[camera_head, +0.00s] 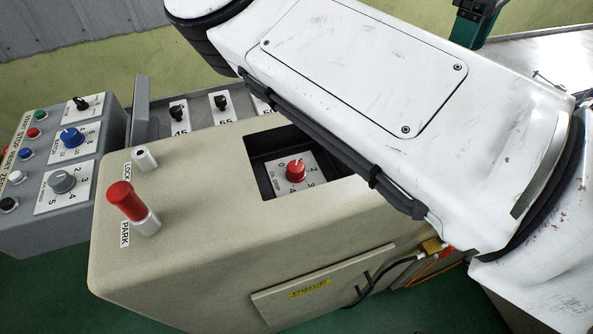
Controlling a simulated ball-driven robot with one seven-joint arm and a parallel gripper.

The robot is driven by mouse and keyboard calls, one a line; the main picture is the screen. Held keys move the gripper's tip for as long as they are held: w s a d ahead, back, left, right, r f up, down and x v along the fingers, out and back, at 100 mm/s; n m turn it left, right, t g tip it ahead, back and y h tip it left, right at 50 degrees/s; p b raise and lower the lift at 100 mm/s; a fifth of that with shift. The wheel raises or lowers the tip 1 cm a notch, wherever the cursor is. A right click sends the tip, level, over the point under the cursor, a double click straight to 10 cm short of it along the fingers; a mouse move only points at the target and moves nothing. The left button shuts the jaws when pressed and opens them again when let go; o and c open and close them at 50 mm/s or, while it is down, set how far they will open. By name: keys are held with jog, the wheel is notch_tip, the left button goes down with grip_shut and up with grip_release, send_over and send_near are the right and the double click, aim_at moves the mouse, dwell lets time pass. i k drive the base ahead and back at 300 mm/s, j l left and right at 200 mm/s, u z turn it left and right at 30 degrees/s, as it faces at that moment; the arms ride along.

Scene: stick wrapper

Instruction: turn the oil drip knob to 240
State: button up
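Several dial knobs show. A red knob (296,171) sits on a white dial plate in a dark recess of the beige housing. Two small black knobs, one at the left (177,113) and one at the right (221,102), stand on white plates behind the housing. A third plate (263,104) there is partly hidden by my white arm. The left panel has a blue knob (72,137), a grey knob (62,182) and a black knob (81,103). My gripper is not in view.
The beige housing (190,215) carries a red-topped PARK lever (128,202) and a LOCK knob (145,158). The grey panel (40,225) has several push buttons. My arm covers the upper right. A black cable (376,277) hangs at the housing's lower right.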

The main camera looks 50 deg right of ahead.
aim_at(295, 172)
jog(key=k, duration=1)
